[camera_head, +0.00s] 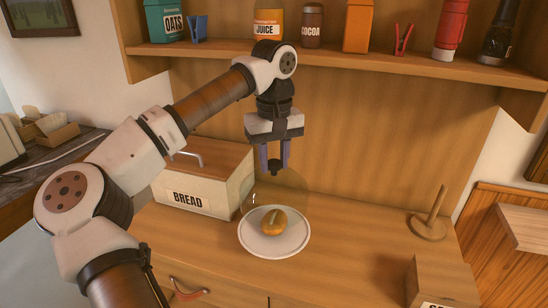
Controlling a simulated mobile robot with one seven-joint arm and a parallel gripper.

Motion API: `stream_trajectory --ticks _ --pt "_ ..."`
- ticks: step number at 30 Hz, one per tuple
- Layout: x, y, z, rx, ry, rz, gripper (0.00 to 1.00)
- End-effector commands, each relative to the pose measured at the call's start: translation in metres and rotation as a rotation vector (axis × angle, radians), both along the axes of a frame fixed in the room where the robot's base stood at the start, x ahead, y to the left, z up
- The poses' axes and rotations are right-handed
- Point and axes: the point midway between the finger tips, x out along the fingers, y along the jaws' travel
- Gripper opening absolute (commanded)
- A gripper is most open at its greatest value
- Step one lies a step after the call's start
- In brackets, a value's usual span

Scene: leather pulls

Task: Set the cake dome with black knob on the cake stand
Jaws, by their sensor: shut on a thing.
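The cake dome (292,190) is clear and hard to make out, with a black knob (274,170) on top. My gripper (274,164) points down with its two fingers shut on the knob. The dome hangs upright below the fingers. The cake stand (274,252) is a round white plate on the wooden counter, with a small golden-brown cake (274,222) with a green stripe on it. The dome is over the back part of the stand in the picture. Its lower rim is faint, and I cannot tell whether it touches the stand.
A bread box (190,200) stands left of the stand, close to the dome. A shelf (350,60) with jars and bottles runs above, behind my arm. The counter between stand and peg is clear.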

Motion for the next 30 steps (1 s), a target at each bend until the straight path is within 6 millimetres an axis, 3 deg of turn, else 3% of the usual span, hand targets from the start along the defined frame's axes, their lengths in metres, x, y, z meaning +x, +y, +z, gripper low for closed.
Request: stream_trajectory --ticks 18,30 --pt "0.000 0.000 -0.062 -0.001 0.000 0.000 0.00" --pt "0.000 0.000 -0.071 0.000 -0.001 0.001 0.00"
